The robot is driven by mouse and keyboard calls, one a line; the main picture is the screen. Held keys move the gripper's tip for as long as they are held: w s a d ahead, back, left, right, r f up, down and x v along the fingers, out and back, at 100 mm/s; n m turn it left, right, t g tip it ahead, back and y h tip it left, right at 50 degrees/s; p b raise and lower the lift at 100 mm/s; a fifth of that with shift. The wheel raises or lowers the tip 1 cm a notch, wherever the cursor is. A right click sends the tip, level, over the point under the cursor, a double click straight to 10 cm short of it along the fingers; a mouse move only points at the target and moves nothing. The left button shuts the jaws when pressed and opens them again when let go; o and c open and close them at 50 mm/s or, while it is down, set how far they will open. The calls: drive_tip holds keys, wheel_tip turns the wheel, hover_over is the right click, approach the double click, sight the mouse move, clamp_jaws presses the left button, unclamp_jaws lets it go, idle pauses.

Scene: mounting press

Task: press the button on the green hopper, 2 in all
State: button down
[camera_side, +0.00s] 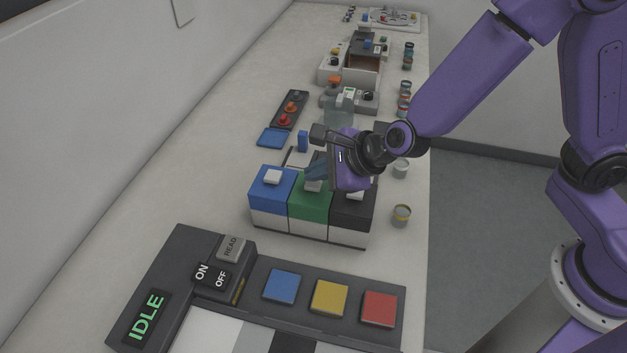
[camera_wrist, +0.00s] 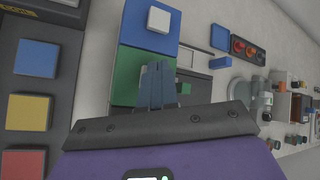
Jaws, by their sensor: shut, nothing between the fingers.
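The green hopper (camera_side: 309,204) stands between a blue hopper (camera_side: 270,192) and a black hopper (camera_side: 352,212), each with a white button on top. The green hopper's white button (camera_side: 313,186) is partly hidden by my gripper. My gripper (camera_side: 314,172) is shut and empty, its fingers over the green hopper's top, near the button. In the wrist view the fingertips (camera_wrist: 157,66) lie over the green top (camera_wrist: 127,74), and the button there is mostly hidden. I cannot tell whether the fingers touch the button.
A control panel (camera_side: 255,268) reading IDLE, with blue, yellow and red pads, stands in front of the hoppers. Small tins (camera_side: 401,215) line the right table edge. Behind are a blue tray (camera_side: 272,138), a rack with orange-red items (camera_side: 289,109) and other equipment.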

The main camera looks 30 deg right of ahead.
sight(317, 185)
drive_tip(key=shift+r, duration=0.55)
drive_tip(key=shift+r, duration=2.5)
